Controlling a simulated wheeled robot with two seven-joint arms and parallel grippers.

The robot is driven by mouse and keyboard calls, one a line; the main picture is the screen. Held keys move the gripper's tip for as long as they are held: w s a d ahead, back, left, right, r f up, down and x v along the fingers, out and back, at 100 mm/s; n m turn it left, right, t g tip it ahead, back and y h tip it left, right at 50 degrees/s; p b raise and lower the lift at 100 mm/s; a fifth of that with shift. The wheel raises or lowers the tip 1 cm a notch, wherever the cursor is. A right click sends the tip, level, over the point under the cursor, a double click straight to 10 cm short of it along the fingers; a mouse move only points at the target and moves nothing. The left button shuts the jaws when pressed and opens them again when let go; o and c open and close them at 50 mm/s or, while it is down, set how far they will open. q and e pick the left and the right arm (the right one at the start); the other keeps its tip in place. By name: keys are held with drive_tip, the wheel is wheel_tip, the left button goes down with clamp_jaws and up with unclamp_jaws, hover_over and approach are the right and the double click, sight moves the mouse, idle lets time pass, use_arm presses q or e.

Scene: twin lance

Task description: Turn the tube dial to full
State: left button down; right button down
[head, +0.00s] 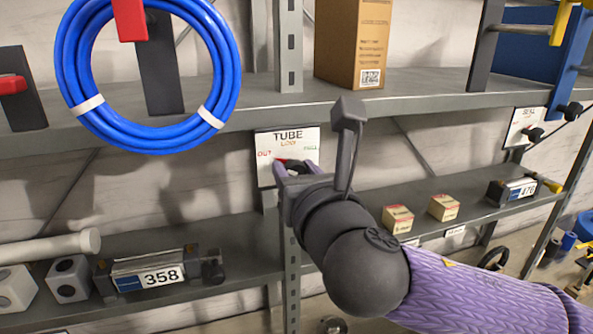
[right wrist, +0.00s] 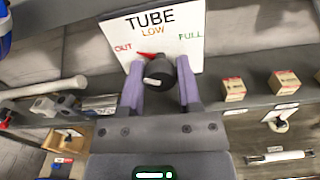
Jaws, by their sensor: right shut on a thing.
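The tube dial is a black knob (right wrist: 160,70) with a red pointer (right wrist: 147,56), in front of a white panel (right wrist: 186,22) marked TUBE, OUT, LOW and FULL. In the right wrist view the pointer points left and slightly up, towards OUT. In the head view the panel (head: 308,140) is fixed at the shelf upright, and the dial is partly covered by my gripper. My right gripper (head: 297,168) has its two purple fingers on either side of the knob, shut on it; it also shows in the right wrist view (right wrist: 160,84). My left gripper is not in view.
A blue hose coil (head: 68,65) hangs in front of the upper shelf at the left. A cardboard box (head: 352,40) stands on that shelf. Small boxes (head: 398,219) and a block labelled 358 (head: 150,277) sit on the lower shelf. A shelf upright (head: 291,270) runs below the panel.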

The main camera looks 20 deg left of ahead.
drive_tip(key=m, duration=0.5)
drive_tip(key=shift+m, duration=0.4)
drive_tip(key=m, duration=0.6)
drive_tip(key=m+p, duration=0.1)
drive_tip(key=m, duration=0.4)
drive_tip(key=shift+m, duration=0.4)
drive_tip(key=m+p, duration=0.1)
drive_tip(key=m, duration=0.5)
drive_tip(key=shift+f+p, duration=0.1)
drive_tip(key=shift+p, duration=0.2)
drive_tip(key=shift+m, duration=0.3)
drive_tip(key=shift+c, duration=1.5)
unclamp_jaws()
drive_tip(key=shift+s+d, duration=0.1)
